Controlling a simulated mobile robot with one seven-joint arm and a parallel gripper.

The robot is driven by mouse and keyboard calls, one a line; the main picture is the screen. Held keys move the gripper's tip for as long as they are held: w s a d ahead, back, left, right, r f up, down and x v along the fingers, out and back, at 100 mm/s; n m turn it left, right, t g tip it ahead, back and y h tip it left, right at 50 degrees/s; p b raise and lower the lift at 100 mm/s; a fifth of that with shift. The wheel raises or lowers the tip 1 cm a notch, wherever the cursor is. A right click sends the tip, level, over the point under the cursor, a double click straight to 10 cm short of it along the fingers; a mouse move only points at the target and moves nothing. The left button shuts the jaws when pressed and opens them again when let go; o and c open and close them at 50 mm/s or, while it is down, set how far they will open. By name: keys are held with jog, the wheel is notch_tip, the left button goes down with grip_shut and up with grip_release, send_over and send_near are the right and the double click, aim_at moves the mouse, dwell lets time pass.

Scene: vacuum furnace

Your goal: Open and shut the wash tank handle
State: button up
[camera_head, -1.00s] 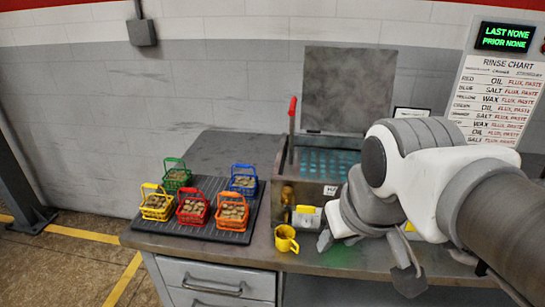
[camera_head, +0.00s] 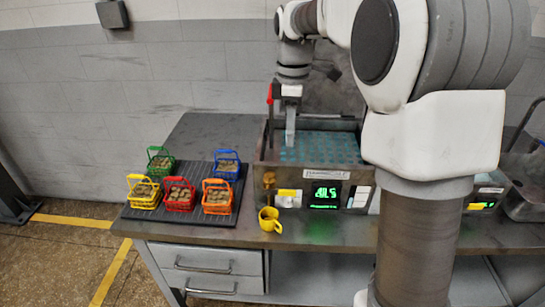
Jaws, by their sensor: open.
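The wash tank (camera_head: 335,172) is a grey metal box on the bench, with teal mesh inside its open top. Its handle (camera_head: 270,96) is a red grip on an upright lever at the tank's left side. The grey lid (camera_head: 345,98) stands raised behind, partly hidden by my arm. My gripper (camera_head: 290,134) points down just right of the handle, over the tank's left part. It is open. One long finger shows clearly; I cannot tell whether it touches the lever.
A yellow mug (camera_head: 270,220) stands before the tank. A dark ribbed mat (camera_head: 190,213) on the left holds several coloured baskets of parts. A lit green display (camera_head: 326,195) is on the tank front.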

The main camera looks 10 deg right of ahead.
aim_at(287, 190)
jog(key=f, duration=1.7)
jog(key=shift+w+f, duration=0.2)
jog(key=shift+f, duration=0.15)
grip_shut()
dwell(0.6)
